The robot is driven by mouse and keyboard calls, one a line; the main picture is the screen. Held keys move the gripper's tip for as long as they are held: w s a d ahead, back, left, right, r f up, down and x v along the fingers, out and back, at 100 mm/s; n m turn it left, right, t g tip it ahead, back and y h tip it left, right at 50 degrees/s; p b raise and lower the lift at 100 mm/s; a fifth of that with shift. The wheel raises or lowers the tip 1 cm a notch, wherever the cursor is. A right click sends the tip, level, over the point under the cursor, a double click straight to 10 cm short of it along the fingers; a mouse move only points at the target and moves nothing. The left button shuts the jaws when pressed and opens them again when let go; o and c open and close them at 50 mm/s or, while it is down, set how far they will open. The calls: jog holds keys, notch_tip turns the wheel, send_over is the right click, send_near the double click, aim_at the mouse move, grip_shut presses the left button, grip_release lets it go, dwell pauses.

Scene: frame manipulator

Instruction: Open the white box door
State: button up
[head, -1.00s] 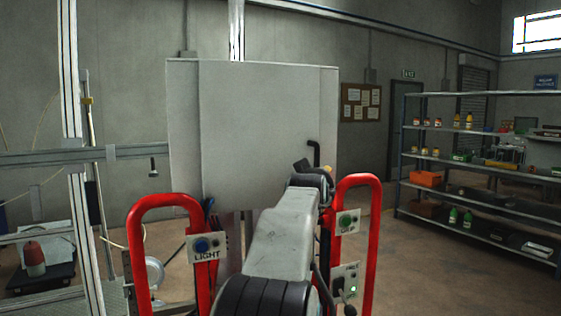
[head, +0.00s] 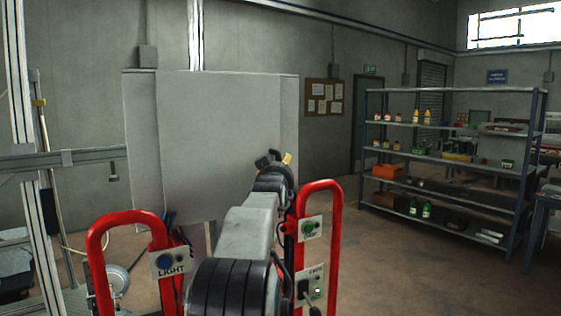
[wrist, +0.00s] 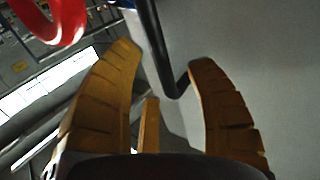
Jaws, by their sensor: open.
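The white box (head: 215,135) hangs upright on the frame in the head view, and its broad front door looks shut. My gripper (head: 276,160) is at the lower right of the door. In the wrist view my gripper (wrist: 163,58) is open, with yellow ribbed fingers on either side of the bent black handle (wrist: 154,50). The handle's bend lies close to the right finger; I cannot tell whether they touch. The pale door surface (wrist: 270,70) fills the right of the wrist view. In the head view the handle is hidden behind my gripper.
Metal frame posts (head: 18,100) and a rail (head: 75,158) stand at left. A shelf rack (head: 445,165) with bottles and bins stands at right. The floor (head: 385,265) between my body and the rack looks clear.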

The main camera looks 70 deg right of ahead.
jog(key=shift+p+x, duration=0.35)
jog(key=shift+x, duration=0.8)
jog(key=shift+c, duration=0.3)
grip_shut()
